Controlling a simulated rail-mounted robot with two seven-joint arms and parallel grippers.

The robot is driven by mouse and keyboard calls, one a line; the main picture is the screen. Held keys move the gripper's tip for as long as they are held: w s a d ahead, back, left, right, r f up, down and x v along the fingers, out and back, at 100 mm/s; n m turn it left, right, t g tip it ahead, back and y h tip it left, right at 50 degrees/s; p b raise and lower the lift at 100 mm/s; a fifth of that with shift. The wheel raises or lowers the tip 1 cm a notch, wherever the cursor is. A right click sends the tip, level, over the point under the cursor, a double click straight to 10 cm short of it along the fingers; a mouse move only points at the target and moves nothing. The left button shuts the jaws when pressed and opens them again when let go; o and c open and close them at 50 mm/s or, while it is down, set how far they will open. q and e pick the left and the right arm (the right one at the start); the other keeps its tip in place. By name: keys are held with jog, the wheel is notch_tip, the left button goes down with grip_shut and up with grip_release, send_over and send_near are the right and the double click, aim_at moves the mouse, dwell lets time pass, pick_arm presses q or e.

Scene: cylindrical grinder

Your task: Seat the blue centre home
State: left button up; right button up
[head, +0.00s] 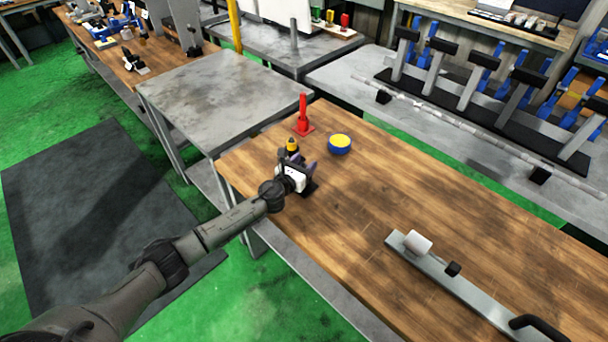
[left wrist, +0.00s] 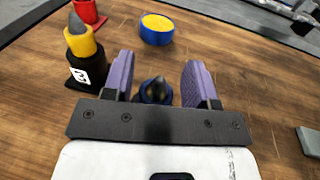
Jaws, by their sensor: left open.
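The blue centre (left wrist: 157,92), a blue collar with a dark pointed tip, shows in the left wrist view between the two purple fingers of my left gripper (left wrist: 157,80). The fingers are apart, with a gap on each side of it. Its lower part is hidden behind the gripper body. In the head view my left gripper (head: 305,168) is low over the near-left end of the wooden table and hides the blue centre. A yellow centre (left wrist: 80,38) with a grey tip stands in a black numbered holder to the left. My right gripper is not in view.
A red post on a red base (head: 303,120) and a blue round piece with a yellow top (head: 340,144) stand beyond the gripper. A grey rail (head: 450,285) with a white cylinder lies on the table at right. The wooden table between (head: 400,190) is clear.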

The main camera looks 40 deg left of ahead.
pick_arm(q)
jog(key=shift+c, duration=0.3)
jog(key=c, duration=0.9)
jog(key=shift+r, duration=0.1)
grip_shut()
